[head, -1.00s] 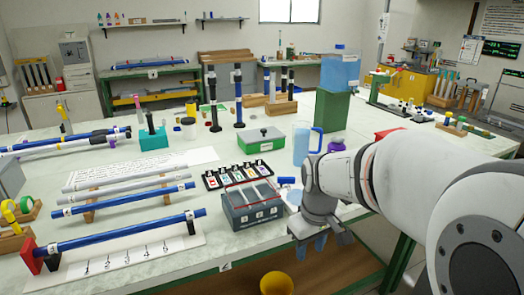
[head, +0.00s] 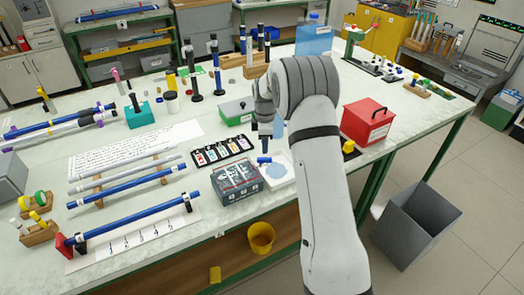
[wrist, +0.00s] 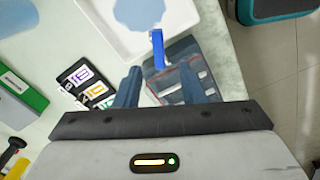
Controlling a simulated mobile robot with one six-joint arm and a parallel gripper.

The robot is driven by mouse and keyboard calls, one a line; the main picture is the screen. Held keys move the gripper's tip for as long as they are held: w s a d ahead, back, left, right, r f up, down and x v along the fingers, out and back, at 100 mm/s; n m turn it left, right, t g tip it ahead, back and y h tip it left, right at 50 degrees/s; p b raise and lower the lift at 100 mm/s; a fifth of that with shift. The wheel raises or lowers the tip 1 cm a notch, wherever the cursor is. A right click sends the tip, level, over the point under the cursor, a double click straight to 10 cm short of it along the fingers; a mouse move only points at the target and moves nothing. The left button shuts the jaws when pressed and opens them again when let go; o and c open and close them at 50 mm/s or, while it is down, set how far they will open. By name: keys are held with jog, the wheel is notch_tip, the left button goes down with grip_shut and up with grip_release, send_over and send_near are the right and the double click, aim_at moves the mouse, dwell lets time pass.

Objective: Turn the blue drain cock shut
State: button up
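A small blue lever-like piece, which looks like the drain cock (head: 264,160), shows beside the white tray (head: 284,181) holding a pale blue puddle. In the wrist view the blue cock (wrist: 157,48) is an upright bar at the tray's edge, its lower end near the gap between my fingertips. My gripper (head: 269,138) points down just above it in the head view. In the wrist view my gripper (wrist: 159,76) has its two blue-grey fingers apart, neither seen touching the cock. The cock's body and mounting are not clear, and my arm hides part of the area.
A dark case with a clear lid (head: 237,182) stands left of the tray. A rack of coloured cards (head: 212,151) and a green box (head: 236,110) lie behind it. A red box (head: 367,121) is right of my arm. The blue tank (head: 314,40) stands farther back.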

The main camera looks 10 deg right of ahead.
aim_at(265, 158)
notch_tip(265, 158, down, 7)
jog(key=shift+r+p, duration=0.2)
jog(key=shift+p, duration=0.5)
